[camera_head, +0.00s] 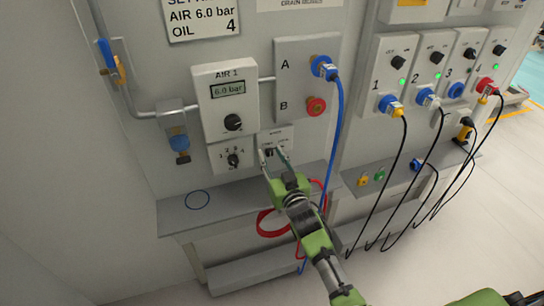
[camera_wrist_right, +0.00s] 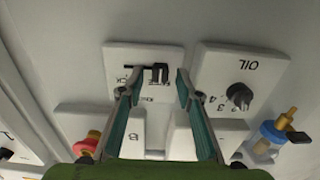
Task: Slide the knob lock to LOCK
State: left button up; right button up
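In the wrist view the plate (camera_wrist_right: 145,55) shows upside down, with a dark horizontal slot and a black slider (camera_wrist_right: 160,73) at the slot's right end. Its lettering is mostly hidden, so I cannot read which end is LOCK. My right gripper (camera_head: 272,154) is in front of the plate. In the wrist view its fingers (camera_wrist_right: 154,85) are spread, one on each side of the slider, with gaps visible. My left gripper is not in view.
The OIL selector plate (camera_wrist_right: 218,60) with its black knob sits close beside the lock plate. The AIR 1 unit (camera_head: 211,108) is above. The A/B panel (camera_head: 292,82) has a blue hose (camera_head: 338,130) hanging near my right arm. A grey shelf (camera_head: 225,207) lies below.

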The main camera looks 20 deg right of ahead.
grip_shut()
jog(key=d+p, duration=0.1)
jog(key=d, duration=0.4)
jog(key=shift+w+d, duration=0.1)
jog(key=shift+d, duration=0.15)
grip_release()
jog(key=shift+d, duration=0.1)
